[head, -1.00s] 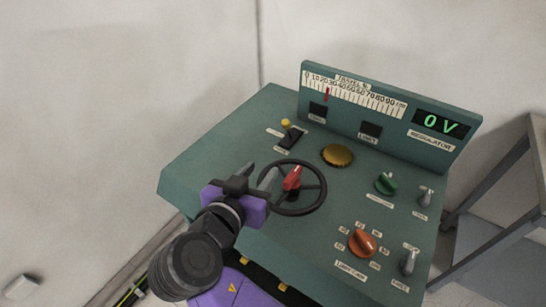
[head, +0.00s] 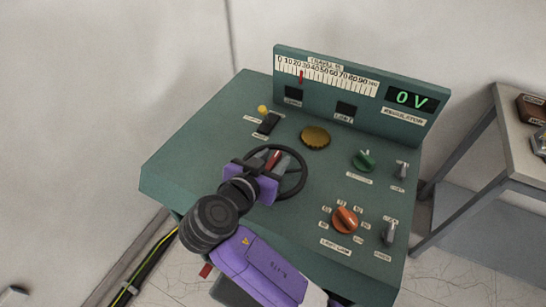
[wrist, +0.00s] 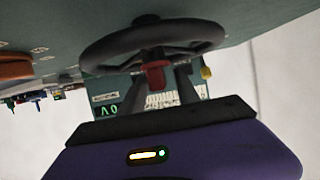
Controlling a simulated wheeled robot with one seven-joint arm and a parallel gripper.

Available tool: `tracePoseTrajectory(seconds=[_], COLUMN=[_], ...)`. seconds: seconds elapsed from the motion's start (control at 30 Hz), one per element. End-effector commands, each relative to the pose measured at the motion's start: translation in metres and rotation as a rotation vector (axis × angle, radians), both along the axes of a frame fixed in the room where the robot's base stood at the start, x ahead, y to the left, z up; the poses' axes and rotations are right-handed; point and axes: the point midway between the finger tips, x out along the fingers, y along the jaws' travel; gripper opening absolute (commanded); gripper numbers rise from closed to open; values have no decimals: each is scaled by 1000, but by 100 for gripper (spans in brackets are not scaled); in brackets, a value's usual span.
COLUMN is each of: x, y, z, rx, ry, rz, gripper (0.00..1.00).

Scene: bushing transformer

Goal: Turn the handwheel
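The black handwheel (head: 302,180) lies on the sloping top of the green control desk. Its red handle (head: 273,160) stands up from the wheel. In the wrist view the wheel's rim (wrist: 200,36) spans the top and the red handle (wrist: 155,74) hangs below it. My purple gripper (head: 268,164) is over the left part of the wheel. In the wrist view my gripper (wrist: 159,80) has one dark finger on each side of the red handle, with small gaps seeming to show. The gripper body hides part of the wheel in the head view.
The desk (head: 190,150) carries a brass dome (head: 315,137), a green knob (head: 364,160), an orange knob (head: 345,219) and small levers near the wheel. A scale with a red pointer (head: 301,77) and a "0 V" display (head: 411,98) stand behind. A table (head: 513,130) is at the right.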

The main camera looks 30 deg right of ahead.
Motion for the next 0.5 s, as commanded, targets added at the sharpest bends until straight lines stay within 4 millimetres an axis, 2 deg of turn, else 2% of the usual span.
tracePoseTrajectory(seconds=[0.23,0.43,0.5], x=[0,0,0], y=[-1,-1,-1], z=[-1,0,0], rx=[0,-1,-1], ry=[0,1,1], rz=[0,0,0], gripper=[38,0,0])
